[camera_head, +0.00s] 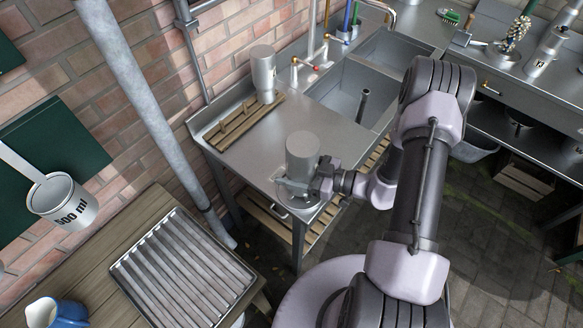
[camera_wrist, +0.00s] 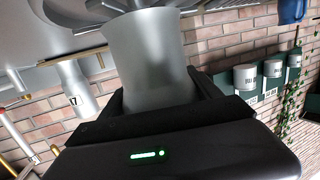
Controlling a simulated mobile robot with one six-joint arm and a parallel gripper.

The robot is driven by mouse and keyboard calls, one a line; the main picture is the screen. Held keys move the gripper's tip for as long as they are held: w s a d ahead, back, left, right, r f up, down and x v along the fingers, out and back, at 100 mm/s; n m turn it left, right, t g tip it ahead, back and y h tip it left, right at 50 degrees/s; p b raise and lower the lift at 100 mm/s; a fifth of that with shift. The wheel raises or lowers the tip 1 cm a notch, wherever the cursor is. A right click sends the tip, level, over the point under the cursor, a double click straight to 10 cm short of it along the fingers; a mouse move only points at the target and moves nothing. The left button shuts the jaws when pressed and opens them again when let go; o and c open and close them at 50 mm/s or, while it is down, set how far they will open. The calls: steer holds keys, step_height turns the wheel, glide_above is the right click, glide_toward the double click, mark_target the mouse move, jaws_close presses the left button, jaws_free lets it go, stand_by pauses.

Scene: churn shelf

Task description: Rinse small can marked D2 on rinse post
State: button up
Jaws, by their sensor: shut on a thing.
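A plain grey metal can (camera_head: 302,152) is upright at the near corner of the steel sink counter. My gripper (camera_head: 303,185) is shut on this can low on its side. In the wrist view the can (camera_wrist: 148,65) fills the space between my fingers. No D2 mark shows on the sides in view. A round metal fitting (camera_head: 298,202), which looks like the rinse post, sits at the counter corner directly below the can. I cannot tell whether the can touches it.
The sink basin (camera_head: 345,95) is to the right. A ribbed metal tray (camera_head: 180,270) lies on the wooden table. The counter middle is clear.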

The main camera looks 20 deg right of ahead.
step_height(320, 180, up, 7)
steer(key=p, duration=0.6)
steer(key=shift+w, duration=0.1)
stand_by(0.7)
